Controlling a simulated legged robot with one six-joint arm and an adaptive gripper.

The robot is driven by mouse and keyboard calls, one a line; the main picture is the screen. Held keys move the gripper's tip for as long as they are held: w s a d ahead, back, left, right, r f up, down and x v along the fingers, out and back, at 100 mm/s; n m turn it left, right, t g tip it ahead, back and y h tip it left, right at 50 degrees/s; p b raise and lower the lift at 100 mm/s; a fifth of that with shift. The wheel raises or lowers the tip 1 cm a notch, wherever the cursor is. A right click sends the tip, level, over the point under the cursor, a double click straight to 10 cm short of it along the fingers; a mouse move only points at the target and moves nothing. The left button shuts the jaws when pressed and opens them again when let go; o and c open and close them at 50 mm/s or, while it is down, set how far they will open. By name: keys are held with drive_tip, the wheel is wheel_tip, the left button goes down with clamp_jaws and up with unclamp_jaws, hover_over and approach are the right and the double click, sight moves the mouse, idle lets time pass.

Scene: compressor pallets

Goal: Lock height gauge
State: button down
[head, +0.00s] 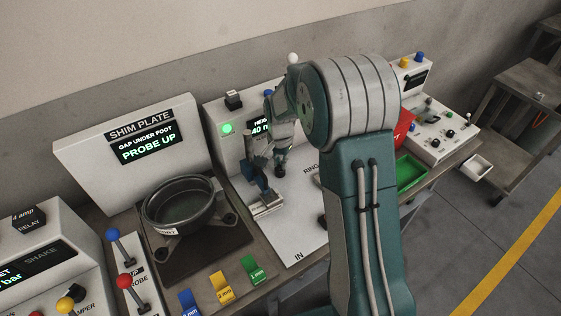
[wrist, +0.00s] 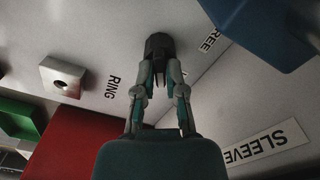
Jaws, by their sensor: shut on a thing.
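The height gauge station is a pale panel (head: 215,112) with a lit green lamp (head: 227,128) and a partly hidden display (head: 261,128) showing "40 m". My gripper (wrist: 159,65) is shut on a dark knob (wrist: 158,44) in the wrist view. The knob stands over the pale board, near the labels RING (wrist: 113,86) and FREE (wrist: 210,40). In the head view my arm covers the right part of the station, and the grip itself is hard to make out. A blue block (wrist: 262,28) is close by at the upper right.
The shim plate panel (head: 75,160) reads "PROBE UP" at left, with a round dark pot (head: 178,207) before it. Coloured shim tags and ball-topped levers line the front. A green tray (head: 410,172) is at right. In the wrist view, a red block (wrist: 78,145) is at lower left.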

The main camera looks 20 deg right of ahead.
drive_tip(key=shift+s+f, duration=0.15)
drive_tip(key=shift+s, duration=0.1)
drive_tip(key=c, duration=0.7)
unclamp_jaws()
drive_tip(key=shift+a, duration=0.15)
drive_tip(key=shift+w, duration=0.1)
drive_tip(key=shift+w+r, duration=0.1)
drive_tip(key=shift+r, duration=0.35)
wheel_tip(320, 180, up, 11)
drive_tip(key=shift+a+r, duration=0.1)
